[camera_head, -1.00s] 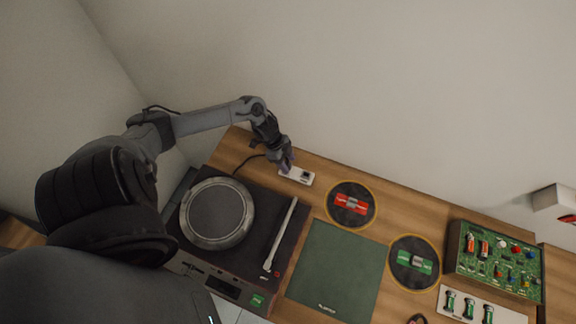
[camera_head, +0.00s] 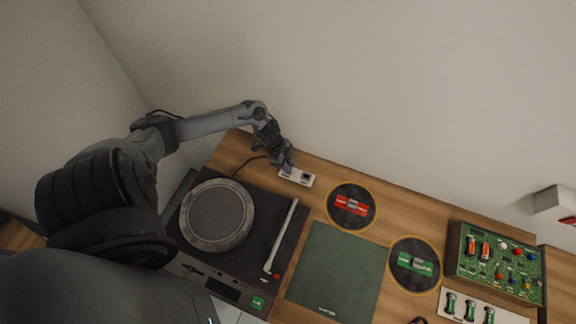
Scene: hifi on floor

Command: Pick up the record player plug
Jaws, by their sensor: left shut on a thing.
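The record player (camera_head: 262,215) sits at the left of the wooden table, with a round grey platter (camera_head: 217,214) and a pale tonearm. A dark cable (camera_head: 247,163) runs from its back edge toward my left gripper (camera_head: 287,168). The gripper is shut at the left end of a small white power strip (camera_head: 299,177) behind the record player. The plug itself is hidden by the fingers or too small to make out. I cannot tell whether it sits in the strip. My right gripper is not in view.
A green mat (camera_head: 337,272) lies right of the record player. Two round dark pads carry a red piece (camera_head: 351,204) and a green piece (camera_head: 415,263). A green circuit board box (camera_head: 497,262) and a white battery holder (camera_head: 480,308) are at the right. The wall closes off the back.

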